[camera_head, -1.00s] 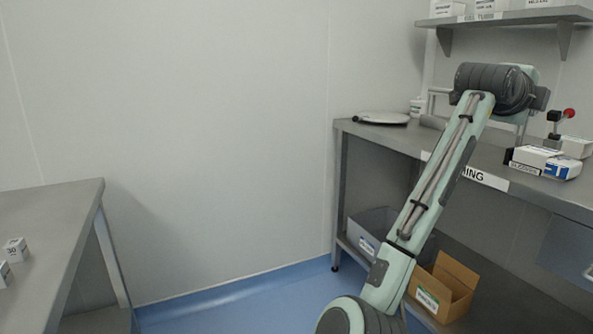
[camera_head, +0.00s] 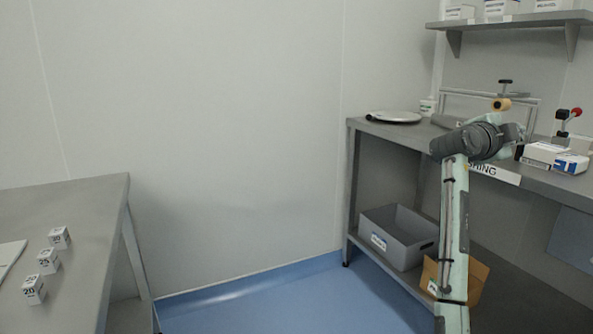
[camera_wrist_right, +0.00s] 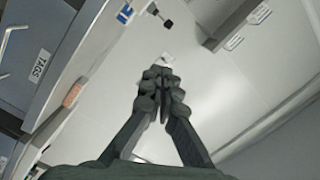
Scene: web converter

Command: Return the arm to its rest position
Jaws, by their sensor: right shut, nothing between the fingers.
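My right arm (camera_head: 455,230) rises nearly upright in front of the right workbench in the head view. Its wrist bends to the right over the bench front, and the fingers are hard to make out there. In the right wrist view my right gripper (camera_wrist_right: 161,75) is shut, with its dark fingers together and nothing between them. The fingers point toward a pale surface and touch nothing that I can make out. My left gripper is not in view.
The right workbench (camera_head: 408,137) carries a round plate (camera_head: 393,117), white boxes (camera_head: 545,153) and a red-knobbed device (camera_head: 570,114). A grey bin (camera_head: 405,250) and cardboard box (camera_head: 478,283) sit below. The left table (camera_head: 95,200) holds small number cubes (camera_head: 47,260). Blue floor (camera_head: 270,300) between is clear.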

